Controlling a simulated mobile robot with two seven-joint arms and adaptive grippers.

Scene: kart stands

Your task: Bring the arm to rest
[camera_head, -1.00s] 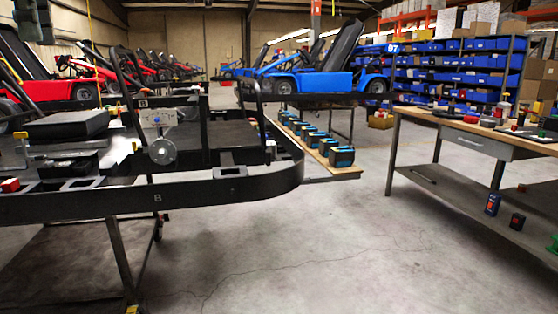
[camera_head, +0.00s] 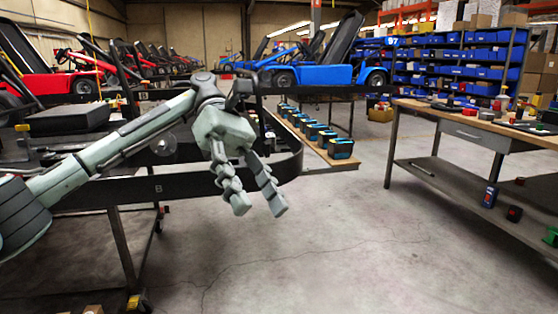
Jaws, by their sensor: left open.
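My left arm (camera_head: 115,145) comes in from the left edge and reaches across the front of the black kart frame. My left gripper (camera_head: 258,208) hangs at its end, pointing down and a little to the right. Its two grey-green fingers are apart and nothing is between them. Behind the fingertips there is open concrete floor. The arm and hand hide part of the kart frame. My right gripper is not in view.
The black kart frame (camera_head: 152,186) sits on a stand at the left. A row of black-and-blue boxes (camera_head: 341,148) stands on a wooden board behind the hand. A workbench (camera_head: 520,136) with tools is at right. The floor (camera_head: 330,240) between is clear.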

